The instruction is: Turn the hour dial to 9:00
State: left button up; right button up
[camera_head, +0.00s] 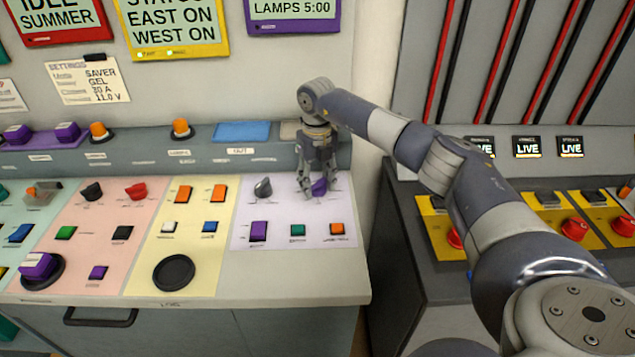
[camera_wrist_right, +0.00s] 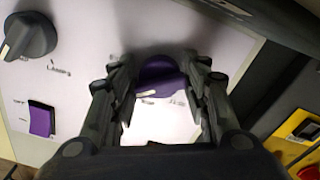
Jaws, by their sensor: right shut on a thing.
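A purple dial (camera_head: 320,187) sits on the pale lilac panel at the right of the console, partly hidden by the fingers. My right gripper (camera_head: 317,193) reaches down from above and is shut on this purple dial. In the right wrist view the purple dial (camera_wrist_right: 163,78) lies between the two fingers, with a pale pointer mark on it. A purple-framed display (camera_head: 292,10) above reads "LAMPS 5:00". My left gripper is not in view.
Below the dials are a purple switch (camera_head: 259,231), a green button (camera_head: 298,230) and an orange button (camera_head: 337,228). Pink and yellow panels with more controls lie left. A dark console with red knobs (camera_head: 574,229) stands right, beneath my arm.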

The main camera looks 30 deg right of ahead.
aim_at(316, 181)
jog(key=n, duration=0.5)
jog(key=shift+a+n+b, duration=0.1)
jog(key=shift+n+b, duration=0.2)
jog(key=shift+b, duration=0.1)
jog(key=n, duration=0.4)
jog(key=shift+n+b, duration=0.3)
jog(key=shift+n, duration=0.1)
jog(key=shift+r, duration=0.1)
jog(key=o, duration=0.9)
jog(key=shift+o, duration=0.2)
notch_tip(316, 181, up, 12)
